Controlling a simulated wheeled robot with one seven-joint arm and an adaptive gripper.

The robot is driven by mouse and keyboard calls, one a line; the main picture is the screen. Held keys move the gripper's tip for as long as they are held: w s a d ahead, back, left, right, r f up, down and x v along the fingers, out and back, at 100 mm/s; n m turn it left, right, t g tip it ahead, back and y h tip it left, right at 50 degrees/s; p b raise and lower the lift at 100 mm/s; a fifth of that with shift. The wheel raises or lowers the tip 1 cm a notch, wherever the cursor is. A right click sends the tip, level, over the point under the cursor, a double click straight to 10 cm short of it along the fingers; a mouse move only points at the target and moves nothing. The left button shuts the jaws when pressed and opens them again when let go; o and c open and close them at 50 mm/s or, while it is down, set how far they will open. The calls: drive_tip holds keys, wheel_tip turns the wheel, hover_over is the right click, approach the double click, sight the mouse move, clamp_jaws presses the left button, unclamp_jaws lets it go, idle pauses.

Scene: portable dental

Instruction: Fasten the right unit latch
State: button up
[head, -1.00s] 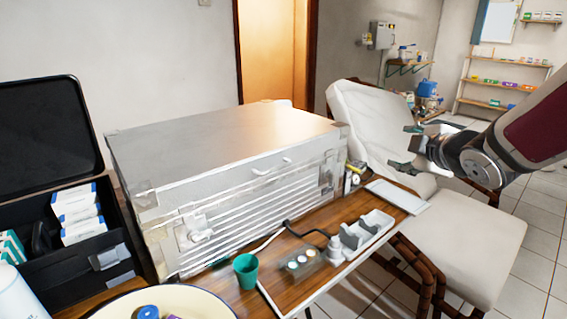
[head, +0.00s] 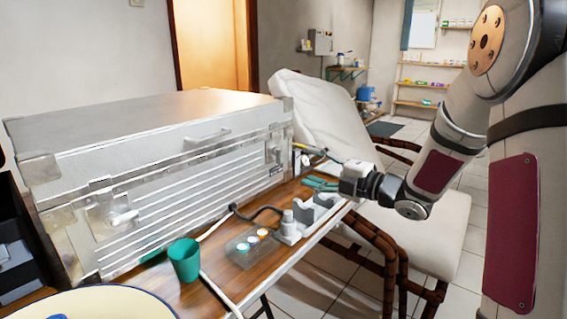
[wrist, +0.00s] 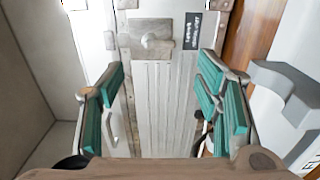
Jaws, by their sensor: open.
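The unit is a large silver case (head: 180,195) with a ribbed front, standing on the wooden table. Its right latch (head: 273,152) is a metal plate near the front's right end; in the wrist view the latch (wrist: 152,40) shows a raised knob, beside a dark label (wrist: 195,30). I cannot tell whether it is fastened. My gripper (head: 312,168) is open and empty, to the right of the case's right end in the head view. In the wrist view my gripper (wrist: 162,95) has its teal-padded fingers spread, with the ribbed front between them and the latch beyond them.
The left latch (head: 118,215) and lid handle (head: 207,138) project from the case. A grey holder (head: 305,215), a small tray of cups (head: 250,246), a green cup (head: 184,260) and a cable crowd the table front. A white dental chair (head: 425,220) stands to the right.

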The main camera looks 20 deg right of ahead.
sight(281, 158)
drive_tip(key=b+x, duration=0.1)
drive_tip(key=x, duration=0.8)
drive_tip(key=shift+w+a+b, duration=0.2)
drive_tip(key=shift+w+b, duration=0.05)
drive_tip(key=shift+b, duration=0.15)
drive_tip(key=c, duration=1.1)
